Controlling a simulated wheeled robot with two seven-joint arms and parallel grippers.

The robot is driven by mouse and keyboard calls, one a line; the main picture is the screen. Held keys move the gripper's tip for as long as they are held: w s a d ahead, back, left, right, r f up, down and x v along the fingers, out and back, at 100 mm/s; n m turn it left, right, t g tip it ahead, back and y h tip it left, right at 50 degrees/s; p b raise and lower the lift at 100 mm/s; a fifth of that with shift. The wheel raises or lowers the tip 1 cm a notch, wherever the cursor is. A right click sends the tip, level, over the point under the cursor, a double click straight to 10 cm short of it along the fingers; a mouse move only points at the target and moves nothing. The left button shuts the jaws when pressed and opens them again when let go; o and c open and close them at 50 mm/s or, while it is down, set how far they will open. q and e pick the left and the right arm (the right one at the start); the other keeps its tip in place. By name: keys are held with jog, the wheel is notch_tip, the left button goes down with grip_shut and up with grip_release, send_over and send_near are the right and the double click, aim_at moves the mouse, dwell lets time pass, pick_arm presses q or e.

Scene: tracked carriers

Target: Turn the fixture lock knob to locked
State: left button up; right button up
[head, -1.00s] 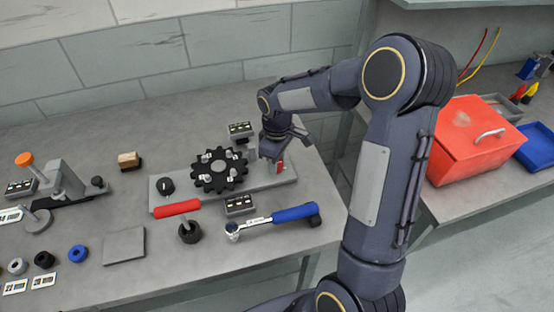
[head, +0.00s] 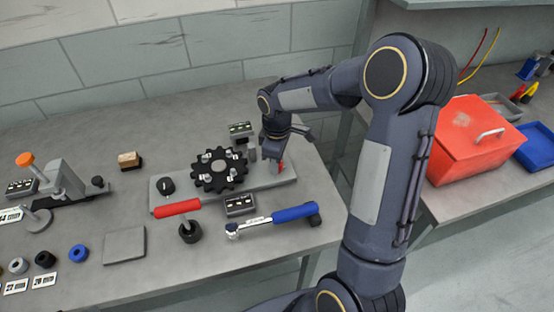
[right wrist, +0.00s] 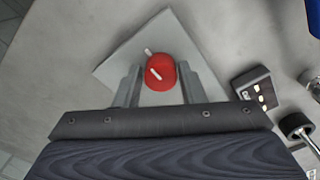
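The red lock knob (right wrist: 160,72) sits on the right end of the grey fixture plate (head: 166,203). In the right wrist view a white line on its top slants from upper left to lower right. A small white mark stands at its upper left edge. My right gripper (head: 281,156) is above the knob. In the right wrist view its fingers (right wrist: 159,88) are on both sides of the knob, with narrow gaps that look clear, so it appears open. In the head view the gripper hides much of the knob. My left gripper is not in view.
A black gear (head: 220,171) is on the plate, near a black knob (head: 166,187). A blue-handled wrench (head: 293,213) and a red-handled tool (head: 178,208) lie in front. A small dark block with light marks (right wrist: 252,88) stands close to the plate.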

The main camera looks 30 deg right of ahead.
jog(key=shift+o, duration=1.4)
jog(key=shift+r, duration=0.1)
notch_tip(320, 180, up, 7)
jog(key=shift+r, duration=0.35)
jog(key=shift+s+r, duration=0.1)
jog(key=shift+s, duration=0.05)
jog(key=s+a+r+m+t+y, duration=0.1)
jog(key=s+a+m+t, duration=0.1)
jog(key=s, duration=0.5)
jog(key=s+a+r+m+t+y, duration=0.1)
jog(key=s+a+m, duration=0.2)
jog(key=s+m, duration=0.2)
jog(key=s+a+r+m+t+y, duration=0.1)
jog(key=s+a+m+t, duration=0.1)
jog(key=s, duration=0.8)
jog(key=shift+a+r+m+t+y, duration=0.2)
jog(key=shift+m+t+y, duration=0.15)
jog(key=shift+m, duration=0.45)
